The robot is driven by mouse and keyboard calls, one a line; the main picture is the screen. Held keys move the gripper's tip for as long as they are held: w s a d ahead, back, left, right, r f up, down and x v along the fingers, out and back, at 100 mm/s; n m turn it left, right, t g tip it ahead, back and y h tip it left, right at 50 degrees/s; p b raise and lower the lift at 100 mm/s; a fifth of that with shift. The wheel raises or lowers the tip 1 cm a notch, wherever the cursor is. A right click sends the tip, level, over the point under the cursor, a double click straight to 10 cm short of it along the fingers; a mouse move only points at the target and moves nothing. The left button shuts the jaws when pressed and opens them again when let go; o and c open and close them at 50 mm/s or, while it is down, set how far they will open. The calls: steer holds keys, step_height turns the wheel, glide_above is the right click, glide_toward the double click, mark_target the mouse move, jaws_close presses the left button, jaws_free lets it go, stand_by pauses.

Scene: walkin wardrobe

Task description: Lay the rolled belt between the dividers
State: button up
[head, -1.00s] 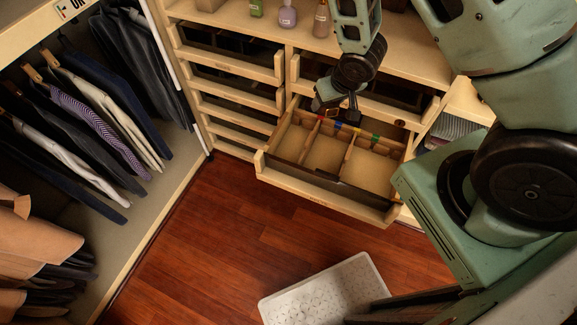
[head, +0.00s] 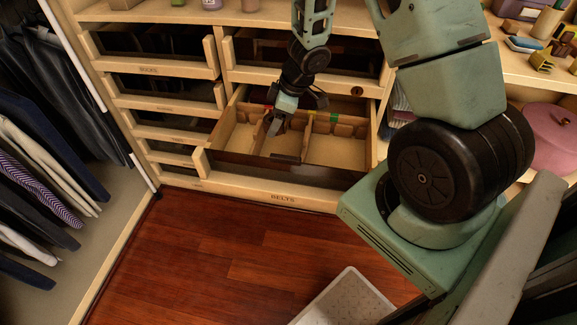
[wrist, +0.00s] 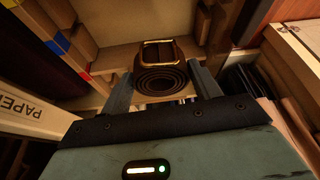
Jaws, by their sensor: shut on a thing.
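The rolled belt (wrist: 160,78), a dark coil with a brass-coloured buckle, sits between my fingers in the wrist view. My gripper (wrist: 163,88) is shut on it. In the head view my gripper (head: 275,124) reaches down into the open drawer (head: 283,183) labelled BELTS, over its left-middle part. Thin wooden dividers (head: 307,143) split the drawer into compartments, with coloured marks along the back. In the head view the belt is too small and dark to make out clearly. I cannot tell whether it touches the drawer floor.
Closed-in drawers (head: 160,95) stack to the left, and another drawer front (head: 300,82) lies just behind the open one. Hanging clothes (head: 40,180) fill the left side. A pink round case (head: 553,138) sits on a right shelf.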

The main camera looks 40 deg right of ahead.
steer(key=shift+s+d+f+n+b, duration=0.3)
steer(key=shift+d+f+n+b, duration=0.15)
steer(key=shift+f, duration=0.3)
step_height(320, 180, down, 10)
steer(key=b, duration=0.5)
steer(key=shift+s+d+b, duration=0.1)
steer(key=shift+d+b, duration=0.05)
steer(key=shift+b, duration=0.15)
steer(key=shift+f, duration=0.15)
steer(key=o, duration=1)
steer(key=shift+o, duration=0.2)
